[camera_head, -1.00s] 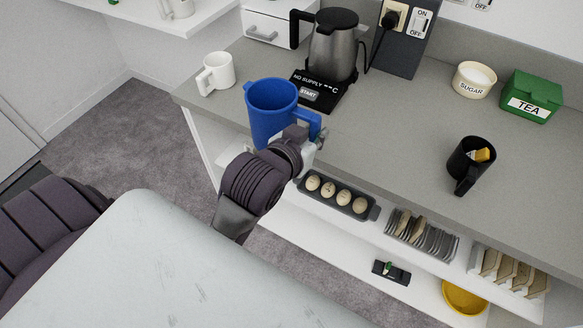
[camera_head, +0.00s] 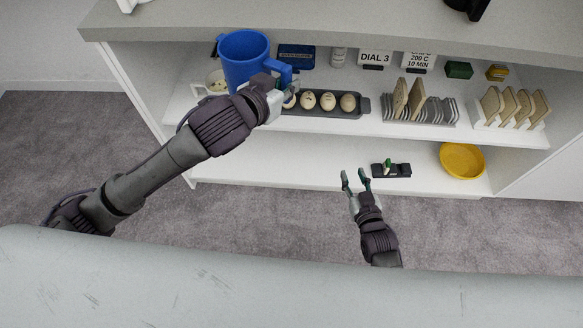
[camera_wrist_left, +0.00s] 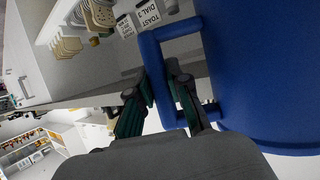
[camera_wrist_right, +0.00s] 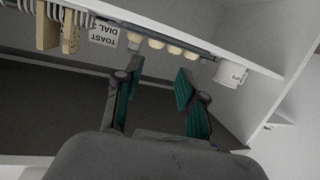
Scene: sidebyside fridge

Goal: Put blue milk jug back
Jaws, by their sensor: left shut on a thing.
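The blue milk jug (camera_head: 243,58) is held in front of the open shelving at the left, roughly upright in the head view. My left gripper (camera_head: 284,84) is shut on its handle. In the left wrist view the jug (camera_wrist_left: 262,70) fills the right side, and the fingers of the left gripper (camera_wrist_left: 160,105) are at its handle. My right gripper (camera_head: 356,178) is open and empty, in front of the lower shelf. In the right wrist view its fingers (camera_wrist_right: 158,95) are apart with nothing between them.
The upper shelf holds a white mug (camera_head: 212,86), an egg tray (camera_head: 330,111), a grey rack (camera_head: 418,112) and a toast rack (camera_head: 508,110). A yellow bowl (camera_head: 462,160) and a small black holder (camera_head: 391,170) stand on the lower shelf. Its left part is clear.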

